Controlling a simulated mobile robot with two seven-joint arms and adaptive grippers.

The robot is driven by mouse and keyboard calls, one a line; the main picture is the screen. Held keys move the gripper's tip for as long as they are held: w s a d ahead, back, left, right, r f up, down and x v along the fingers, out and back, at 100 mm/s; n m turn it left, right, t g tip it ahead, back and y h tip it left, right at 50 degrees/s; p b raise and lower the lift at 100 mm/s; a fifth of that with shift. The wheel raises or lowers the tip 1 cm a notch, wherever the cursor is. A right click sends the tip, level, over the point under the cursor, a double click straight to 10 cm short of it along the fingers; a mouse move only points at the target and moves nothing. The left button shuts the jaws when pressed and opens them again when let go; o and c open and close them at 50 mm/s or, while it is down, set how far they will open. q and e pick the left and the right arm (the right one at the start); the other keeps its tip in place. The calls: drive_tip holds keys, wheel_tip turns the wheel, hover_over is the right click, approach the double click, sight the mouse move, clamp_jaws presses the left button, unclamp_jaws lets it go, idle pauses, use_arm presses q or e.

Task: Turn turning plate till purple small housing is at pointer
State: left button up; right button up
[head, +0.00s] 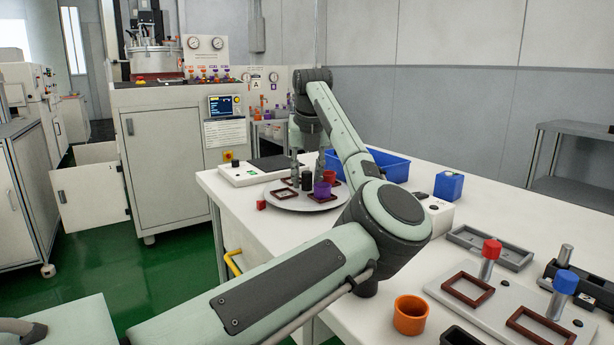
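The turning plate (283,202), a round light disc, lies on the white table. The purple small housing (322,190) stands on its front part, right of the middle. A black housing (306,181), a red housing (329,176) and brown square frames (284,194) are also on the plate. My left gripper (307,165) points down over the back of the plate, its fingers apart with no object seen between them. I cannot tell whether it touches the plate. I cannot make out the pointer. My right gripper is not in view.
An orange cup (410,315) and a fixture plate (490,310) with brown frames are at the front right.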

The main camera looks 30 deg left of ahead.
use_arm(q)
clamp_jaws()
drive_tip(key=shift+a, duration=0.1)
idle(0.4)
